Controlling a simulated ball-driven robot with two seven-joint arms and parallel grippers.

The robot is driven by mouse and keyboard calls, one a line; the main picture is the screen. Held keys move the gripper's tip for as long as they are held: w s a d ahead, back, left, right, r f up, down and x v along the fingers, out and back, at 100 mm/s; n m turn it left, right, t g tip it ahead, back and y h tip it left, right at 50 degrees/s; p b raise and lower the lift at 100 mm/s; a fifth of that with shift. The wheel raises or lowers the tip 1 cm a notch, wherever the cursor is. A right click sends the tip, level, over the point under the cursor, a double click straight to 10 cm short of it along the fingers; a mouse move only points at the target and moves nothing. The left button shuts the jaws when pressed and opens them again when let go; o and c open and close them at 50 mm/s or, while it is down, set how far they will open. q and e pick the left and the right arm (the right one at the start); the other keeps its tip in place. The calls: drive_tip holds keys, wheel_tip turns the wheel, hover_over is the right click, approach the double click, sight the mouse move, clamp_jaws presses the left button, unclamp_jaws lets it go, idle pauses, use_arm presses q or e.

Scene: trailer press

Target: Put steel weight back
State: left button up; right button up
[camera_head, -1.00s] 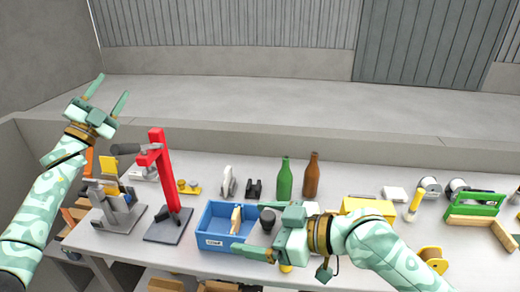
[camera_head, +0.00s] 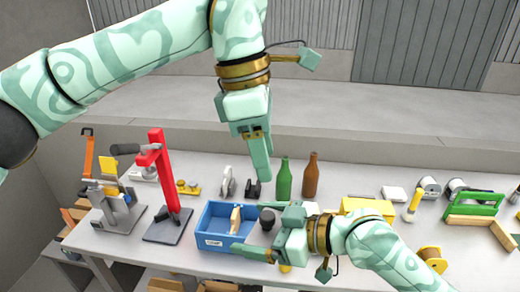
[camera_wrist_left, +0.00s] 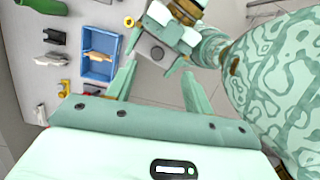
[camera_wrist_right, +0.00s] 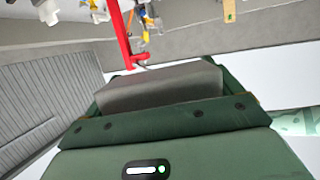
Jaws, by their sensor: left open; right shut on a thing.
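The steel weight (camera_wrist_right: 160,88) is a grey block that fills the space between the jaws in the right wrist view. It also shows in the left wrist view (camera_wrist_left: 147,45), with a dark round spot on it. My right gripper (camera_head: 268,233) is shut on it, just right of the blue bin (camera_head: 203,228) over the bench. My left gripper (camera_head: 260,170) is open and empty, higher up with fingers pointing down. In the left wrist view, the right gripper and weight appear beyond and between its fingers. The head view mostly hides the weight.
A red press (camera_head: 163,175) stands left of the bin, which holds a tan piece (camera_head: 235,218). A green bottle (camera_head: 284,180) and brown bottle (camera_head: 311,177) stand behind.

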sight(270, 214)
drive_tip(key=shift+a, duration=0.1)
use_arm(q)
drive_tip(key=shift+y, duration=0.3)
drive_tip(key=f, duration=0.8)
drive_tip(key=d+f, duration=0.1)
drive_tip(key=f, duration=0.3)
drive_tip(key=shift+s, duration=0.1)
clamp_jaws()
use_arm(e)
drive_tip(key=o, duration=1.1)
